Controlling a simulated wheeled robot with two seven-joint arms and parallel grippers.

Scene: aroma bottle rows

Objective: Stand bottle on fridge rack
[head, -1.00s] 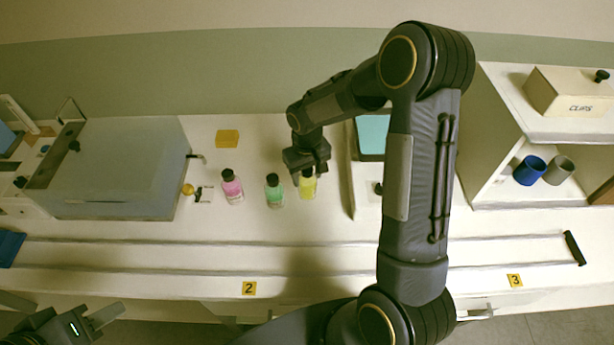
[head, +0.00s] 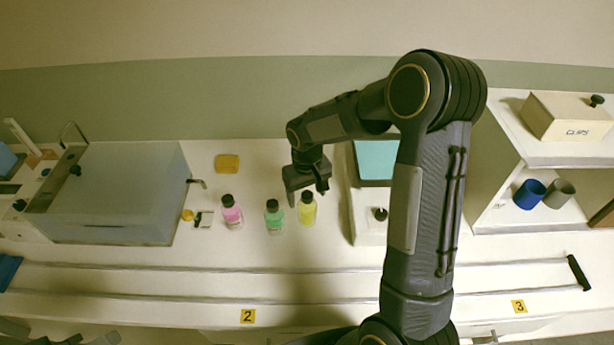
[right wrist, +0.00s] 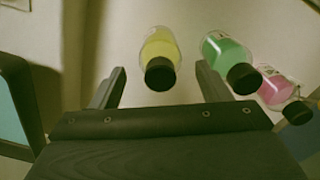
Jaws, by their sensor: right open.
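Three bottles with black caps stand upright in a row on the white bench: pink (head: 232,215), green (head: 275,219) and yellow (head: 307,212). In the right wrist view the yellow bottle (right wrist: 160,50) shows beyond the gap between the fingers (right wrist: 160,85). The green bottle (right wrist: 228,55) is beyond the right-hand finger, and the pink bottle (right wrist: 275,90) is farther right. My left gripper (head: 90,339) is only partly seen at the bottom left edge. I cannot make out a fridge rack.
A grey-blue box (head: 115,200) stands left of the bottles, with a yellow block (head: 227,163) behind them. A teal-topped case (head: 376,160) is close on the right. A white shelf unit (head: 490,205) holds blue (head: 529,194) and grey (head: 559,192) cups.

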